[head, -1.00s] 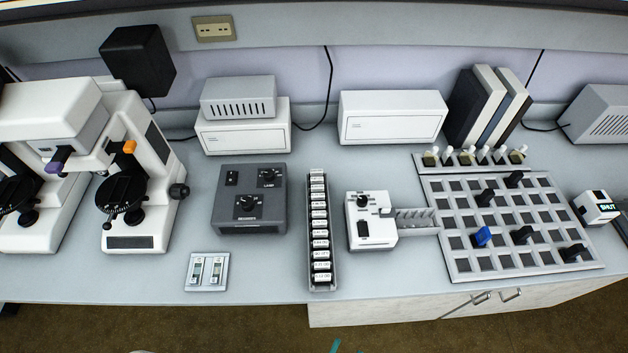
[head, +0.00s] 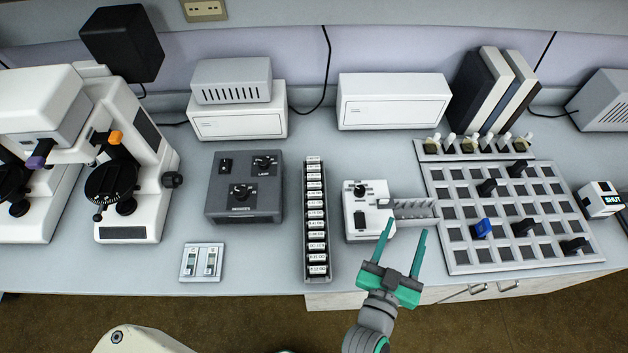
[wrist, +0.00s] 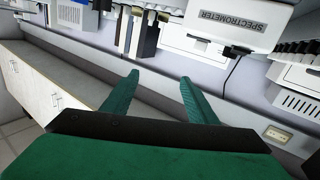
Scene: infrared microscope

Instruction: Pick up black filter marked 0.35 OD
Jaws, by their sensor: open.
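A long narrow dark rack (head: 308,276) stands upright in the picture near the middle of the bench in the head view. It holds a column of black filters with white labels (head: 316,234). The labels are too small for me to tell surely which one reads 0.35 OD. My gripper (head: 405,228) is open and empty, to the right of the rack, in front of the small white device. Its two green fingers also show in the wrist view (wrist: 158,78), apart with nothing between them; that view shows no filter rack.
The white device (head: 362,218) with a slotted arm stands right of the rack. A grid tray (head: 462,258) holds several black pieces and a blue one (head: 483,228). A dark control box (head: 245,208) and a switch plate (head: 202,262) lie left.

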